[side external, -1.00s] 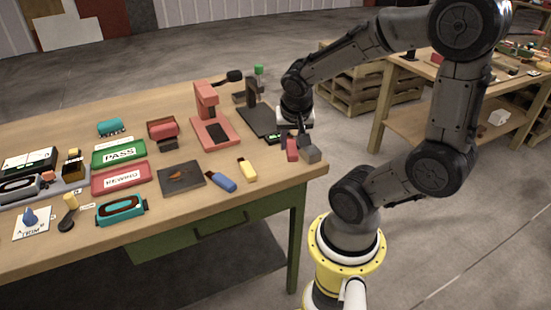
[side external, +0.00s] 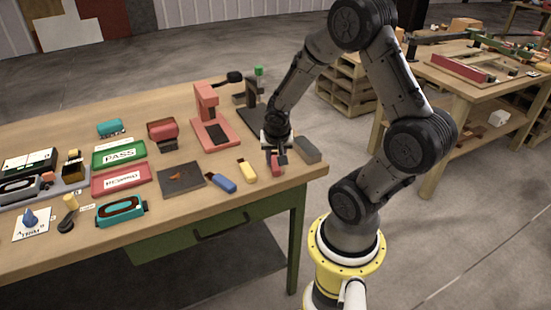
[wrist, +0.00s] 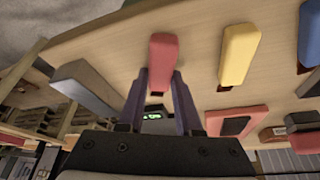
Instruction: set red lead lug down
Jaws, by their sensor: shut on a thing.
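The red lead lug (side external: 276,168) is a small red block near the right end of the wooden table. My gripper (side external: 277,158) is over it with the fingers pointing down, shut on it. In the wrist view the red lug (wrist: 163,55) sits between the two fingertips (wrist: 161,82). I cannot tell whether its underside touches the table. A yellow block (side external: 247,171) lies to its left and a grey block (side external: 307,149) to its right, both apart from it.
A blue block (side external: 222,183) and a dark plate (side external: 181,178) lie farther left. A red stand (side external: 212,131) is behind. The table's right edge is close to the grey block. Bare wood shows in front of the gripper.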

